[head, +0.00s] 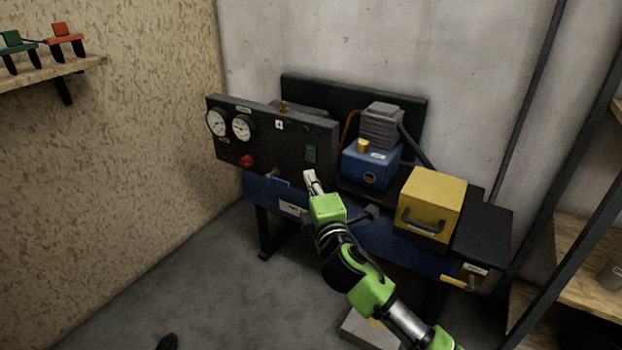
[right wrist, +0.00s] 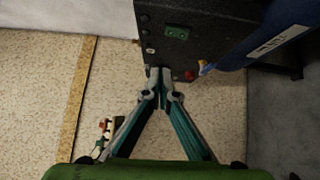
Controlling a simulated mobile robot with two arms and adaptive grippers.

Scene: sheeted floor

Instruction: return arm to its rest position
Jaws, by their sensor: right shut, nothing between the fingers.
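My right arm (head: 366,288) reaches in from the bottom right in the head view. Its gripper (head: 309,176) is shut and empty, close in front of the lower right part of the black gauge panel (head: 262,131). In the right wrist view the closed fingertips (right wrist: 159,72) overlap the lower edge of the panel (right wrist: 190,50). I cannot tell whether they touch it. The red button (head: 247,161) is left of the gripper in the head view, and the green switch (head: 311,153) is just above it. My left gripper is not in view.
A wooden shelf (head: 55,72) is on the left wall and a shelf rack (head: 578,245) at right. Grey floor (head: 190,290) at lower left is mostly clear.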

